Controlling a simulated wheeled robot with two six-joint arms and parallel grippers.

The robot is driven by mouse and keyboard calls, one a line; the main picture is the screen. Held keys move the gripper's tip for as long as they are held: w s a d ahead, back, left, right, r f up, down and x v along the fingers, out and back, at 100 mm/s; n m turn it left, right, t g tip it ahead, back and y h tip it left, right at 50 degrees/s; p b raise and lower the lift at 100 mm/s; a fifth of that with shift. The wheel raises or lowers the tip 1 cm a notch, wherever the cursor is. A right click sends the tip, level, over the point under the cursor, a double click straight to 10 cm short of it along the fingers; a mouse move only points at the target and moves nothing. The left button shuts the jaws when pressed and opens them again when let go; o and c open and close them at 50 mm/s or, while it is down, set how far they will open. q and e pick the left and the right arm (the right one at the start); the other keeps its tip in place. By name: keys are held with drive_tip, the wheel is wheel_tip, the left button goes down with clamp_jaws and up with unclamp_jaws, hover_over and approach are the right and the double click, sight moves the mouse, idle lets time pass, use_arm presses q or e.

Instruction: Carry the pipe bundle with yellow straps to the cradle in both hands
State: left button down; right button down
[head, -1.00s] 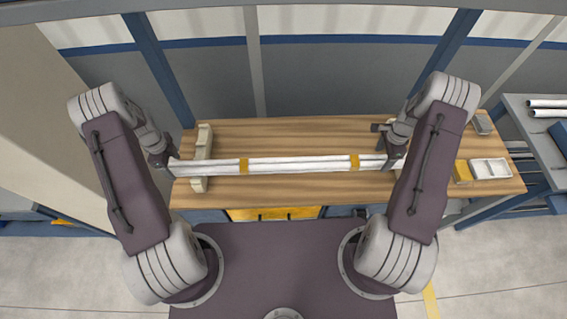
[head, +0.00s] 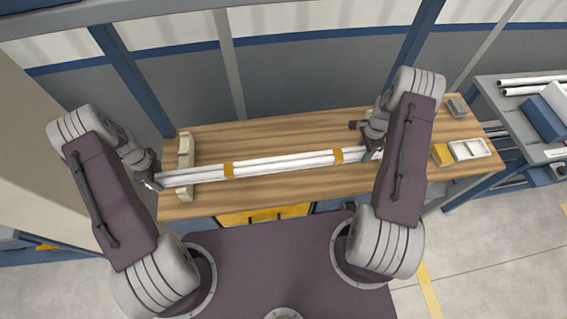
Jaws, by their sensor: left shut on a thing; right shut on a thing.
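The pipe bundle (head: 285,162) is a row of long white pipes with two yellow straps (head: 228,170). It lies lengthwise across the wooden workbench in the head view, its right end a little higher in the picture. My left gripper (head: 152,181) is shut on its left end, just beyond the bench's left edge. My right gripper (head: 373,150) is shut on its right end; the wrist partly hides the grip. A pale notched cradle block (head: 185,150) stands at the bench's left side, and the bundle crosses over it. I cannot tell whether they touch.
The wooden bench (head: 270,133) is bare behind the bundle. A white tray (head: 470,150), a yellow box (head: 442,154) and a small grey item (head: 457,106) sit at its right. A grey rack (head: 500,112) with more pipes stands beyond. Posts stand behind the bench.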

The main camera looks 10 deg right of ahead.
use_arm(q)
drive_tip(key=shift+r, duration=0.15)
use_arm(e)
drive_tip(key=shift+r, duration=0.15)
